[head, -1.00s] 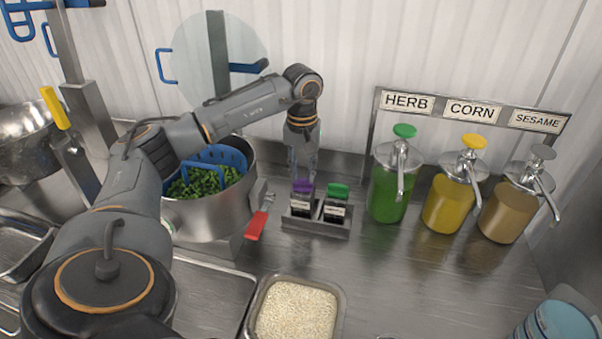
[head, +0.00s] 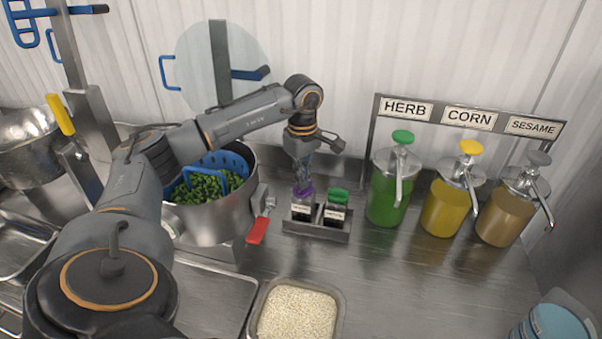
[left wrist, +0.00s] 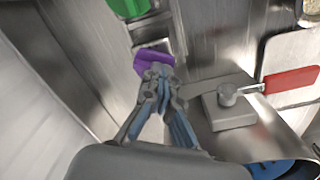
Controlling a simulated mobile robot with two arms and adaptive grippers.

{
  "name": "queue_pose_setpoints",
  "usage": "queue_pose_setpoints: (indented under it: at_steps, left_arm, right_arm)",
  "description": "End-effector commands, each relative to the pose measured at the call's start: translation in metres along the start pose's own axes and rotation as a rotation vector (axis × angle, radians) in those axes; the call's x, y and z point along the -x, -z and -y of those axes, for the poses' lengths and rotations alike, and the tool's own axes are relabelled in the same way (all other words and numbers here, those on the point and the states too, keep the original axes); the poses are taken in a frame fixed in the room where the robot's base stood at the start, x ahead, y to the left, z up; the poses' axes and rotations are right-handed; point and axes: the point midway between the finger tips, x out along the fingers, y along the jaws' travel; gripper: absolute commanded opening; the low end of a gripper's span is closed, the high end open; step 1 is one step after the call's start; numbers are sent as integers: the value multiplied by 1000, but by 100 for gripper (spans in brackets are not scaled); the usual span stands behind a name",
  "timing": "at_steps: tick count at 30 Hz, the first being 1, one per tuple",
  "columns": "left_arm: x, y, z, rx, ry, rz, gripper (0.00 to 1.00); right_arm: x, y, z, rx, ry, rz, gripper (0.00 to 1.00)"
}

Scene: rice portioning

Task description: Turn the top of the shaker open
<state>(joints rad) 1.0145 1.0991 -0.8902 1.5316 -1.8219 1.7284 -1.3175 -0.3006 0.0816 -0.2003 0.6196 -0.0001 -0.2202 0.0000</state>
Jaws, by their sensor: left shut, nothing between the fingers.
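Two small shakers stand upright side by side in a metal rack (head: 317,232). The left one has a purple top (head: 303,191) and a dark lower part with a white label. The right one has a green top (head: 338,196). My left gripper (head: 303,178) points down right at the purple top, with its fingers shut and nothing between them. In the left wrist view the shut fingertips (left wrist: 158,72) overlap the edge of the purple top (left wrist: 150,58); I cannot tell whether they touch it. The green top (left wrist: 128,5) shows at the upper edge there. My right gripper is not in view.
A pot (head: 212,222) of green vegetables with a blue strainer stands left of the rack, beside a red handle (head: 257,231). HERB (head: 388,196), CORN (head: 446,208) and SESAME (head: 502,222) pump bottles stand to the right. A rice tray (head: 340,305) is in front.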

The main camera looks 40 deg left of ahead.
Motion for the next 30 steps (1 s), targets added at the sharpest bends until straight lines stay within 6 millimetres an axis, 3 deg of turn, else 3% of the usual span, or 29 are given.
queue_pose_setpoints:
  at_steps: [6, 17, 24, 30]
  left_arm:
    - [-8, -2, 1, 210, 8, 1, 0]
    - [-8, -1, 1, 263, 8, -1, 0]
    - [-7, 0, 1, 562, 9, -5, 0]
    - [-8, 1, 2, 664, 9, -7, 0]
  right_arm:
    - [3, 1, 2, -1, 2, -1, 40]
    - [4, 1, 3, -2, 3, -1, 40]
    - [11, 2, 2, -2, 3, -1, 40]
    - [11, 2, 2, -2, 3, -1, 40]
